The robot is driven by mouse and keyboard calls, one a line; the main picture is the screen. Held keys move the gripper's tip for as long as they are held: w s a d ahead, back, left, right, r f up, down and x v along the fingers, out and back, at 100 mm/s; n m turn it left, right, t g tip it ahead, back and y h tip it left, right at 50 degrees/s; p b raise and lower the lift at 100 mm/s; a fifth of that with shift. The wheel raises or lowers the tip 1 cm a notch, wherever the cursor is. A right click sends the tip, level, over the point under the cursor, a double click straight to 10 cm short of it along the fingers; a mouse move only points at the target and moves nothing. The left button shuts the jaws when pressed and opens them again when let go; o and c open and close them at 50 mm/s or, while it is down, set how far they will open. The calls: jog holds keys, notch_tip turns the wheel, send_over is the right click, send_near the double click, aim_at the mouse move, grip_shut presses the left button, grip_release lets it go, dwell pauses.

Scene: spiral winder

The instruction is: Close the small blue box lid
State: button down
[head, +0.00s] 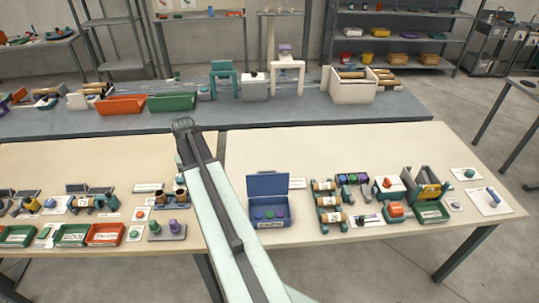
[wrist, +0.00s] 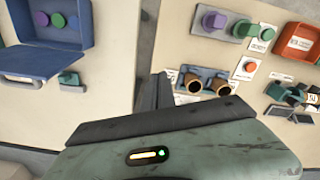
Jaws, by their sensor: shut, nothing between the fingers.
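The small blue box (head: 281,221) stands on the cream table, right of my arm in the head view, with several purple and green caps inside and a front label. Its blue lid (head: 268,184) is open and stands up at the back. In the wrist view the box (wrist: 88,22) is at the upper left, cut by the edge, with the lid (wrist: 40,63) below it. My gripper (head: 185,124) is over the table's back edge, left of and apart from the lid. Its fingers also show in the wrist view (wrist: 160,90), shut and empty.
Right of the box stand brown-and-teal rollers (head: 328,202) and other small parts. Left of my arm are a purple part (head: 173,227) and labelled trays (head: 105,234). A grey bench (head: 300,112) with bins runs behind. Bare tabletop lies behind the lid.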

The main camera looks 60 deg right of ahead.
aim_at(267, 181)
jog(key=s+d+r+m+p, duration=0.25)
jog(key=s+d, duration=0.55)
jog(key=d, duration=0.5)
jog(key=s+d+r+m+p, duration=0.1)
jog(key=s+d+r+m, duration=0.15)
jog(key=s+d, duration=0.8)
jog(key=w+d+f+b, duration=0.3)
jog(key=f+b, duration=0.8)
jog(key=s+a+r+p, duration=0.2)
jog(key=a, duration=0.1)
jog(key=shift+s+r, duration=0.15)
jog(key=shift+r, duration=0.25)
